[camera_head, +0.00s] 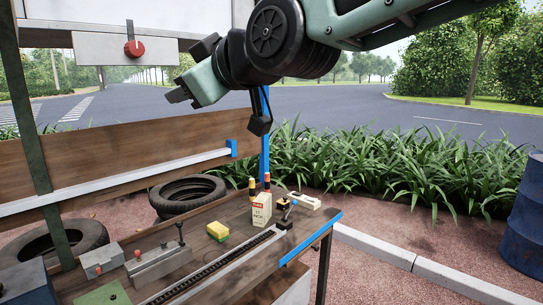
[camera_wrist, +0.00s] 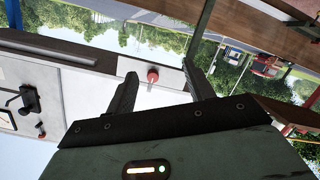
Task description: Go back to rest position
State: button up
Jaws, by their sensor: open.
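My gripper (camera_head: 180,95) is raised at the upper left of the head view, above the wooden cart bench (camera_head: 232,240) and apart from everything on it. In the wrist view my gripper (camera_wrist: 160,82) shows two dark fingers spread wide with nothing held between them. A red knob (camera_wrist: 152,76) on a white panel (camera_wrist: 95,90) shows between the fingers, beyond them. The red knob (camera_head: 134,48) and its white panel (camera_head: 95,48) also show at the upper left of the head view, left of my gripper.
On the bench are a cream box (camera_head: 261,209), a yellow and green sponge (camera_head: 217,231), a grey block with levers (camera_head: 158,262) and a black chain-like strip (camera_head: 215,270). Tyres (camera_head: 187,194) lie behind. A blue barrel (camera_head: 525,225) stands right. Air around my gripper looks clear.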

jog(key=s+d+f+m+g+h, duration=0.1)
jog(key=s+d+f+h, duration=0.15)
jog(key=f, duration=0.35)
jog(key=s+d+f+m+g+h, duration=0.1)
jog(key=d+f+g, duration=0.15)
jog(key=f, duration=0.25)
jog(key=s+d+f+m+g+h, duration=0.5)
jog(key=s+d+f+g+h, duration=0.1)
jog(key=s+d+f, duration=1.4)
jog(key=d+f+h, duration=0.1)
jog(key=d, duration=0.2)
jog(key=shift+s+d+m+g+h, duration=0.25)
jog(key=shift+d+m+g+h, duration=0.05)
jog(key=shift+m+g+h, duration=0.1)
